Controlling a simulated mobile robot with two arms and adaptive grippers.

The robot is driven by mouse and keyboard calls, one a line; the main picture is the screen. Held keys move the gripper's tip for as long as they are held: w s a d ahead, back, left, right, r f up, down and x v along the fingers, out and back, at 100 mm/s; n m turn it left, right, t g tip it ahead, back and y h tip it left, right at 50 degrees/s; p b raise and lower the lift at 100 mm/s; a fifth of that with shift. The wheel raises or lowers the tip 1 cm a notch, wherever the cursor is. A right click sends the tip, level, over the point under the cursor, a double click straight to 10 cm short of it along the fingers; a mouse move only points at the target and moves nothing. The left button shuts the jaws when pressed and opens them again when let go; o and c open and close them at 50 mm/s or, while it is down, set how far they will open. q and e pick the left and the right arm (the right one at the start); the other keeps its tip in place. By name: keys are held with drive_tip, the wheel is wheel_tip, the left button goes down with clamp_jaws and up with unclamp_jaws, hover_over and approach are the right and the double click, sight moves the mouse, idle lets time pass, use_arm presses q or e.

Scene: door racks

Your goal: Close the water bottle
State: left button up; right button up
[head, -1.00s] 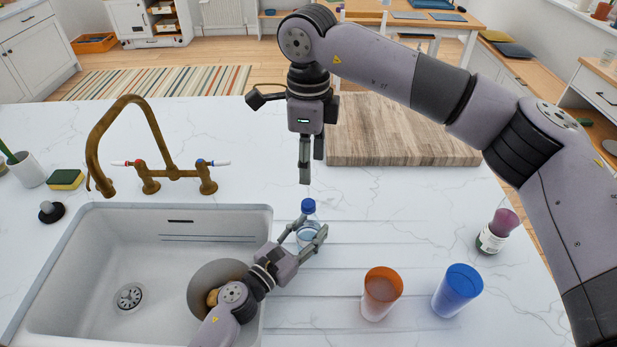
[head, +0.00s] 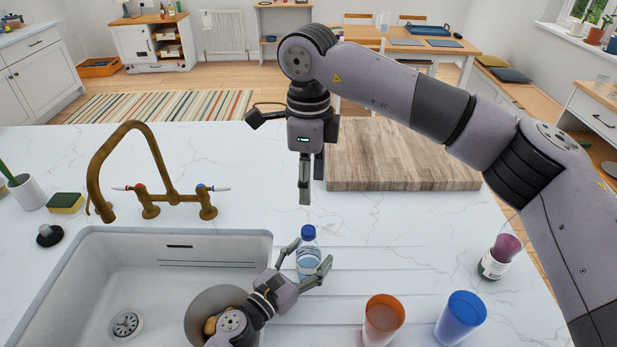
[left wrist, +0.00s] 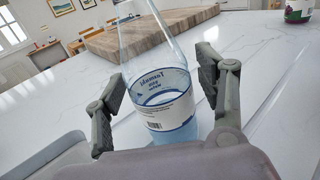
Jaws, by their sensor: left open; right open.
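The water bottle (head: 309,262) is clear with a blue cap (head: 308,232) at its top, and it stands upright on the white counter just right of the sink. My left gripper (head: 311,262) is open around the bottle's body. In the left wrist view the bottle (left wrist: 163,100) has a white label and stands between the two spread fingers, with a gap at least on the left side. Its top is cut off there. My right gripper (head: 311,184) points down above and behind the bottle, apart from the cap, and is open and empty.
The sink (head: 90,280) with a brass faucet (head: 150,180) lies at left, with a round pot (head: 205,305) in it. An orange cup (head: 383,318) and a blue cup (head: 461,316) stand at right. A wooden board (head: 400,160) lies behind. A jar (head: 494,262) stands at far right.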

use_arm(q)
drive_tip(key=v, duration=1.2)
drive_tip(key=shift+s, duration=0.1)
